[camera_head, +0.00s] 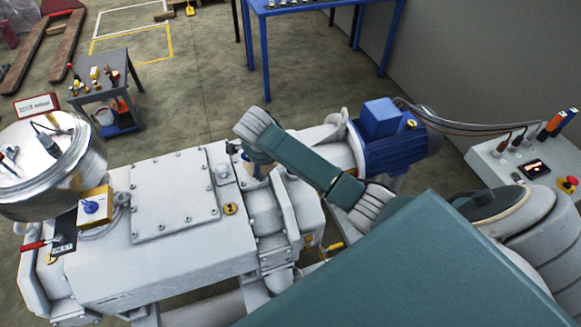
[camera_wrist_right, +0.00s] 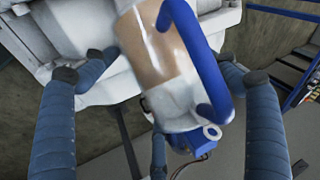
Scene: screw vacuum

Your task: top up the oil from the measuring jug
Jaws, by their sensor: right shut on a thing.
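The measuring jug (camera_wrist_right: 160,60) is clear with a blue handle (camera_wrist_right: 200,50) and brownish oil inside. It looks tilted in the right wrist view. My right gripper (camera_wrist_right: 165,85) has its blue fingers around the jug and is shut on it; the exact contact is partly hidden. In the head view my right gripper (camera_head: 257,163) is over the grey vacuum pump (camera_head: 175,195), right of its flat bolted cover. There the jug is mostly hidden by my arm, and I cannot make out the oil opening. My left gripper is not in view.
A blue motor (camera_head: 390,140) sits at the pump's right end. A shiny metal cylinder (camera_head: 50,165) stands at the left. A control box (camera_head: 525,160) is at the right. A small tool cart (camera_head: 103,85) and a blue table (camera_head: 320,8) stand behind, with open floor between.

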